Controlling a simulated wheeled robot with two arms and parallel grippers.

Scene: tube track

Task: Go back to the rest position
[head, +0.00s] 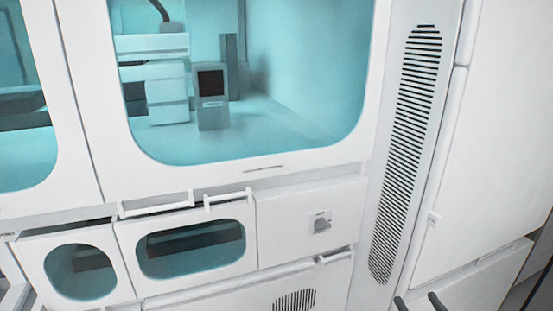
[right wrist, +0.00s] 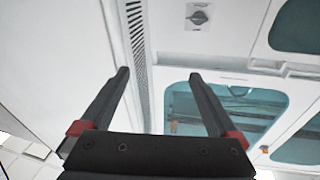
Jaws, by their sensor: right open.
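My right gripper (head: 419,301) shows only as two dark fingertips at the bottom edge of the head view, right of centre. In the right wrist view the right gripper (right wrist: 160,76) is open, its two black fingers apart with nothing between them. Red parts show at the finger bases. It is in front of the white machine front (head: 300,225), apart from it as far as I can tell. My left gripper is not in either view.
A white cabinet has a large teal window (head: 300,90), with equipment inside. Below are smaller windowed doors (head: 195,247) with protruding white handles (head: 228,197) and a panel with a round knob (head: 321,225). A slotted vent (head: 405,150) and plain white door (head: 490,150) stand right.

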